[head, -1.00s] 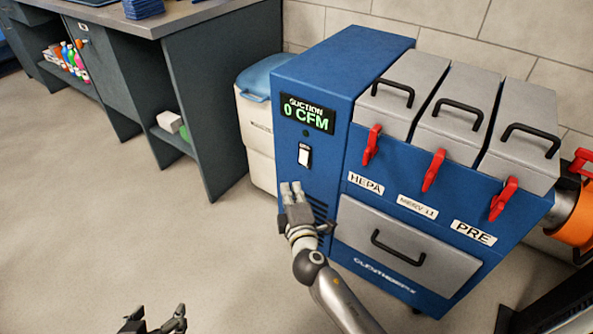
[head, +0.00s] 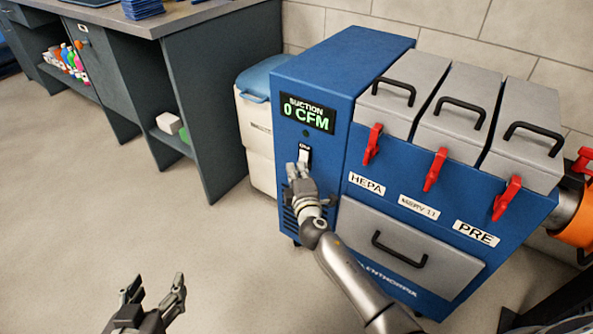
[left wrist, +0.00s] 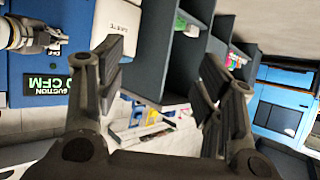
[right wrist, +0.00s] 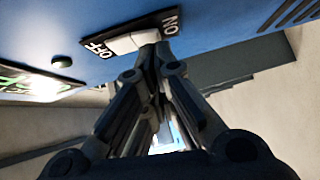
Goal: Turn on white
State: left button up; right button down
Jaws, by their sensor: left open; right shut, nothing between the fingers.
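The white rocker switch (head: 304,155) is on the front of the blue suction machine (head: 340,75), below a display (head: 308,113) reading 0 CFM. My right gripper (head: 298,169) is shut and empty, its fingertips just below the switch and hiding its lower part. In the right wrist view, the switch (right wrist: 133,42) sits between OFF and ON labels, and my right fingertips (right wrist: 153,55) are at its ON end. I cannot tell whether they touch. My left gripper (head: 155,287) is open and empty, low over the floor; it also shows in the left wrist view (left wrist: 163,75).
Three grey filter lids (head: 455,105) with red latches and a grey drawer (head: 400,250) are on the machine, right of my right gripper. A white bin (head: 255,125) with a blue lid stands left of it. A workbench (head: 215,90) is further left. The floor in front is clear.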

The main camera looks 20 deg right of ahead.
pick_arm(q)
notch_tip(320, 180, up, 10)
jog(key=w+d+t+h+b, duration=0.2)
jog(key=w+t, duration=0.1)
jog(key=t, duration=0.3)
pick_arm(e)
jog(key=shift+w+d+f+n+t, duration=0.15)
jog(key=shift+w+d+n+t, duration=0.05)
jog(key=shift+d+n+t, duration=0.1)
pick_arm(q)
jog(key=shift+d+r, duration=0.1)
pick_arm(e)
jog(key=shift+a, duration=0.1)
